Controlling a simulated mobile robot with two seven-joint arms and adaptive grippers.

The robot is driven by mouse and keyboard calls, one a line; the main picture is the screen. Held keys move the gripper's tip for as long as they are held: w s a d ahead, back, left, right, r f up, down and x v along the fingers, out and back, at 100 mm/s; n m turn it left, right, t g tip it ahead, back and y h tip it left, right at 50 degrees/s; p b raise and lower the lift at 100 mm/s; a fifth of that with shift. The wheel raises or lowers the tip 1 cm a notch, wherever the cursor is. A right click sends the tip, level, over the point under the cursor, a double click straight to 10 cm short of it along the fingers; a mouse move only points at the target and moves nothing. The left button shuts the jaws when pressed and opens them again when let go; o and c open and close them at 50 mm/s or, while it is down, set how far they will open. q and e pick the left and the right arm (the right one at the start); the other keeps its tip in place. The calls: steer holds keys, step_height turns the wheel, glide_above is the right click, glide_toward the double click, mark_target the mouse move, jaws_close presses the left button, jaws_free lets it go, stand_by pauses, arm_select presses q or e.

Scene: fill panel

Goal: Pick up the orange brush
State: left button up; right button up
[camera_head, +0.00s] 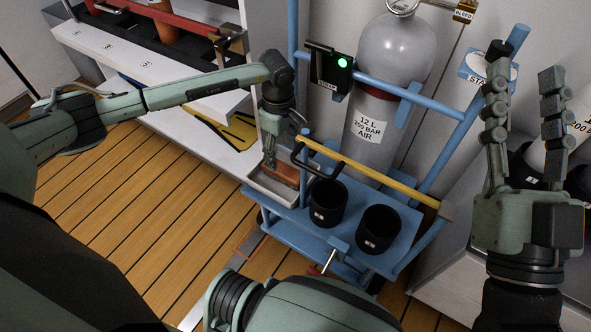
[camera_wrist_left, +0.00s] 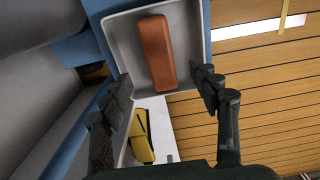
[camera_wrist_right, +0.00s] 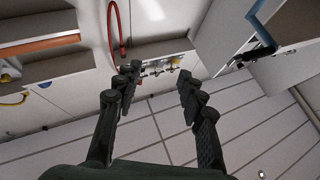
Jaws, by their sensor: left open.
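The orange brush (camera_wrist_left: 157,52) is a brownish-orange block lying in a shallow white tray (camera_wrist_left: 200,20). In the head view the brush (camera_head: 287,173) shows partly behind my left gripper, in the white tray (camera_head: 270,192) at the left side of the blue cart. My left gripper (camera_head: 269,158) points down over the tray. In the left wrist view its two fingers (camera_wrist_left: 165,95) are spread, with the brush's near end between and beyond them. I cannot tell whether a finger touches it. My right gripper (camera_head: 521,85) is raised at the right, fingers apart and empty.
Two black cups (camera_head: 327,201) stand on the blue cart (camera_head: 345,240), under a yellow bar (camera_head: 375,171). A grey air cylinder (camera_head: 385,100) stands behind. A black box with a green light (camera_head: 330,70) hangs above. White shelving (camera_head: 190,140) is at the left.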

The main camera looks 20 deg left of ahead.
mark_target(283, 169)
arm_select(q)
step_height(283, 169, down, 7)
steer(key=shift+d+b, duration=0.1)
steer(key=shift+b, duration=0.6)
steer(key=shift+f, duration=0.45)
steer(key=c, duration=1.3)
arm_select(e)
steer(key=shift+s+d+r+t, duration=0.3)
steer(key=shift+s+r+t, duration=0.15)
steer(key=shift+r+t, duration=0.15)
steer(key=shift+s+d+r+t, duration=0.3)
steer(key=shift+s+r+t, duration=0.1)
steer(key=shift+r+t, duration=0.2)
arm_select(q)
steer(key=shift+r, duration=0.15)
